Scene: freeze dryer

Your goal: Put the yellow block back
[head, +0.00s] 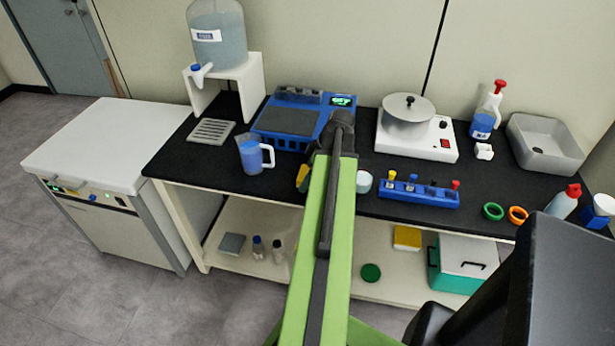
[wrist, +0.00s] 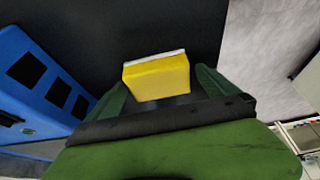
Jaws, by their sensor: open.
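A yellow block (wrist: 157,78) with a white edge lies on the black bench top in the wrist view. In the head view a small yellow piece (head: 302,178) shows at the bench front, partly hidden by my arm, and seems to be this block. My gripper (wrist: 158,84) is open in the wrist view, with one green finger on each side of the block; I cannot tell whether they touch it. In the head view my gripper is hidden behind my arm. Another yellow block (head: 407,238) is on the lower shelf.
A small white cup (head: 363,182) and a blue rack (head: 418,192) with coloured-top pieces are to the right. The bench front edge is close by.

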